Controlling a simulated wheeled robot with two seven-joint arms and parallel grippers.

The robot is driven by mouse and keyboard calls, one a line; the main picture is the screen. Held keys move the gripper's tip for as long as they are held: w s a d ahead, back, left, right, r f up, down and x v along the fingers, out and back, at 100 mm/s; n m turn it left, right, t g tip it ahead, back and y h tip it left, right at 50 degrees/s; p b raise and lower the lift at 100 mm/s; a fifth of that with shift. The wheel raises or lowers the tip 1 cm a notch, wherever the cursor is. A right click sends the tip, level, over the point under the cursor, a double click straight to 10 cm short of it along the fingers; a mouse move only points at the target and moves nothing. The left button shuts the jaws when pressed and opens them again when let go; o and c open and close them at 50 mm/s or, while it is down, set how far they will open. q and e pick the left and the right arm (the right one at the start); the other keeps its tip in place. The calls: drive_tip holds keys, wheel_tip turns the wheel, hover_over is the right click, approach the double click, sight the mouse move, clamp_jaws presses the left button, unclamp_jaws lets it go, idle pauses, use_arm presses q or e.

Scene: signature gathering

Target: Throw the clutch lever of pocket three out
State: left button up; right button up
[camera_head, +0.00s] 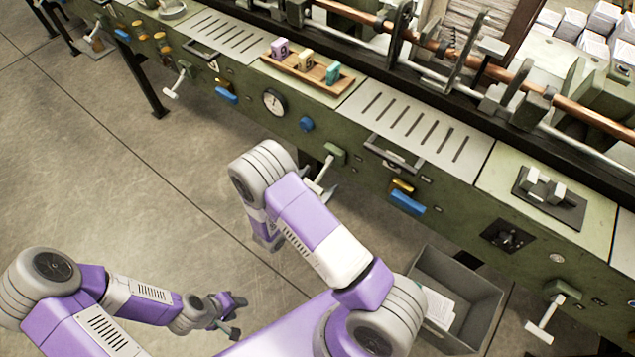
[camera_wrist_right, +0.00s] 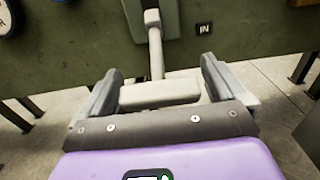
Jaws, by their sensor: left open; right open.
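A clutch lever (camera_head: 325,168) with a pale shaft and crossbar grip hangs from a green mount on the machine's front. In the right wrist view the lever's crossbar (camera_wrist_right: 160,94) lies between the two fingers of my right gripper (camera_wrist_right: 160,75), which is open around it. A black "IN" label (camera_wrist_right: 204,28) is right of the mount. In the head view my arm partly hides the right gripper. My left gripper (camera_head: 228,314) is open and empty over the floor, away from the machine. No pocket number is readable at this lever.
Other levers (camera_head: 174,83) and (camera_head: 543,318) stick out along the green front. A grey bin (camera_head: 478,300) with papers stands on the floor, right of my right arm. A wooden rack (camera_head: 306,72) with coloured number blocks sits on top.

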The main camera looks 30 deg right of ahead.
drive_tip(key=shift+c, duration=0.2)
drive_tip(key=c, duration=1.4)
drive_tip(key=shift+r, duration=0.1)
